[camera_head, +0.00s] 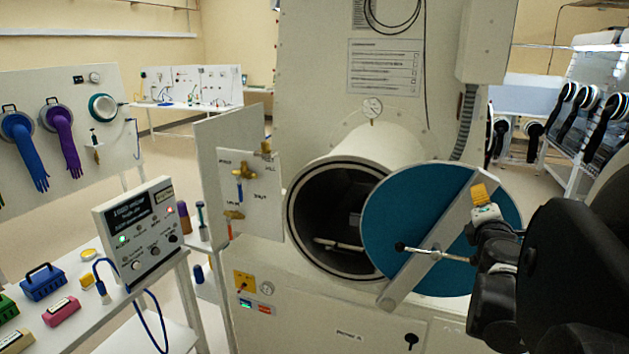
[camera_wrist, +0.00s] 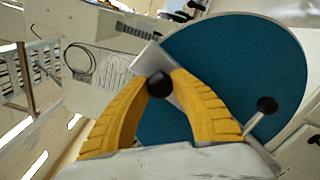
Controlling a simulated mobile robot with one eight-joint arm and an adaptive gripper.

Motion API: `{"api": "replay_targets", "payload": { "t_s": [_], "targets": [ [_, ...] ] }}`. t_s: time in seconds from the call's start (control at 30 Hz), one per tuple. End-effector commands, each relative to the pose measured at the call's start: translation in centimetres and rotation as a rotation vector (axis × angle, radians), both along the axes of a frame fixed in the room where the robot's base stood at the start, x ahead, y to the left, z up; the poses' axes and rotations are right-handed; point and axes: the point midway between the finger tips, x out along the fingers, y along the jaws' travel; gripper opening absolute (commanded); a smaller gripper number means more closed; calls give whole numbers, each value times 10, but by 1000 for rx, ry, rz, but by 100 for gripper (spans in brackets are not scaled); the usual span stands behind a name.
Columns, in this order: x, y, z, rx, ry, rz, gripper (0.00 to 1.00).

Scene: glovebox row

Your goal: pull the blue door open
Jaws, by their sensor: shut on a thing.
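The blue door (camera_head: 405,215) is a round disc with a pale diagonal bar (camera_head: 427,243) across it. It stands swung partly aside from the round chamber opening (camera_head: 330,205), whose dark inside shows on the left. A rod handle with a black knob (camera_head: 400,247) sticks out from the middle of the bar. My gripper (camera_head: 481,196) is at the upper right end of the bar. In the wrist view my yellow fingers (camera_wrist: 158,88) are shut on a black knob (camera_wrist: 160,82) at the bar's end. The blue door (camera_wrist: 245,60) fills the area behind them.
A control box (camera_head: 140,230) and a cart with blue and pink blocks stand at the left. A small valve panel (camera_head: 250,195) is left of the opening. Black gloves (camera_head: 565,110) hang on a glovebox at the right.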

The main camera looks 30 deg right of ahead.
Motion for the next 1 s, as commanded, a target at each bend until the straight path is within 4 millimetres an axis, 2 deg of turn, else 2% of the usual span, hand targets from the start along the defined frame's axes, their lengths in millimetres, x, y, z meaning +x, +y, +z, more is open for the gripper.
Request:
{"api": "replay_targets", "payload": {
  "t_s": [0.03,0.1,0.4,0.7,1.0],
  "targets": [
    [-20,-16,-17,25,-32,-14,0],
    [-41,-33,-32,66,-86,-13,0],
    [-115,-91,-106,227,-292,-8,0],
    [-155,-122,-164,338,-433,-5,0],
    [-168,-133,-187,385,-491,-2,0]
  ]
}}
